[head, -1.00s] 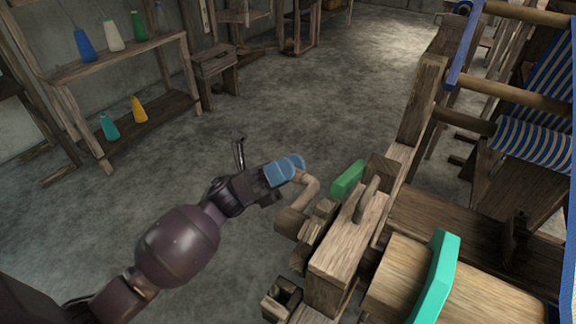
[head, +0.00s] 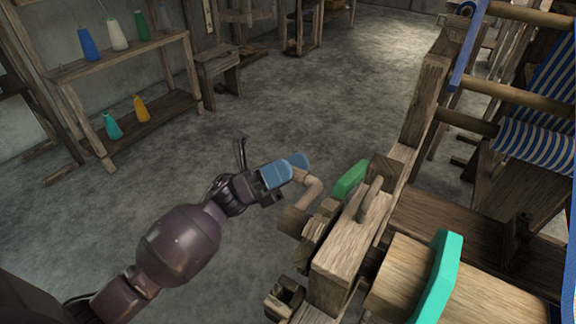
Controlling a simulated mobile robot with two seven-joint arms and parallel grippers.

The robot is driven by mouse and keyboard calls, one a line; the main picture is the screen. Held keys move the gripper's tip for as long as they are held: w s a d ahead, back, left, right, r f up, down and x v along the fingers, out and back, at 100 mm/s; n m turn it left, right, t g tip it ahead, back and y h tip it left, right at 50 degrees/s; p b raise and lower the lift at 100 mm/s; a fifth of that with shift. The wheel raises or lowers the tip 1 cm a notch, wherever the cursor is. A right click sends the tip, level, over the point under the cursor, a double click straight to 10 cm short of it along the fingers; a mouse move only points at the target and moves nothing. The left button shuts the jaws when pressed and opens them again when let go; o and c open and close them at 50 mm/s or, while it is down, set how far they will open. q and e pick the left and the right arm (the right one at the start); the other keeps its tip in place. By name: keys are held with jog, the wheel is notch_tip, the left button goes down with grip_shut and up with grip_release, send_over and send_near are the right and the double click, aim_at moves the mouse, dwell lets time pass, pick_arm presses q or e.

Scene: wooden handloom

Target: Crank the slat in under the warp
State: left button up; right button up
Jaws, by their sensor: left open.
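My left gripper (head: 288,170), with light blue finger pads, is at the wooden crank handle (head: 311,186) on the left side of the loom. The pads are apart, and the handle's end meets them from the right; the pads hide its tip, so I cannot tell whether they touch it. The crank joins a wooden block (head: 297,216) on the loom frame. Blue-and-white striped cloth (head: 540,140) is on the loom at the right. I cannot tell for sure which piece is the slat. My right gripper is not in view.
A teal piece (head: 437,280) stands at the lower right. A shelf (head: 125,62) with coloured cones is at the back left. The floor (head: 300,90) between is clear.

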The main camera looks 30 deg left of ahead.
pick_arm(q)
jog(key=v, duration=1)
jog(key=shift+a+f, duration=0.25)
jog(key=shift+a, duration=0.05)
jog(key=shift+s, duration=0.15)
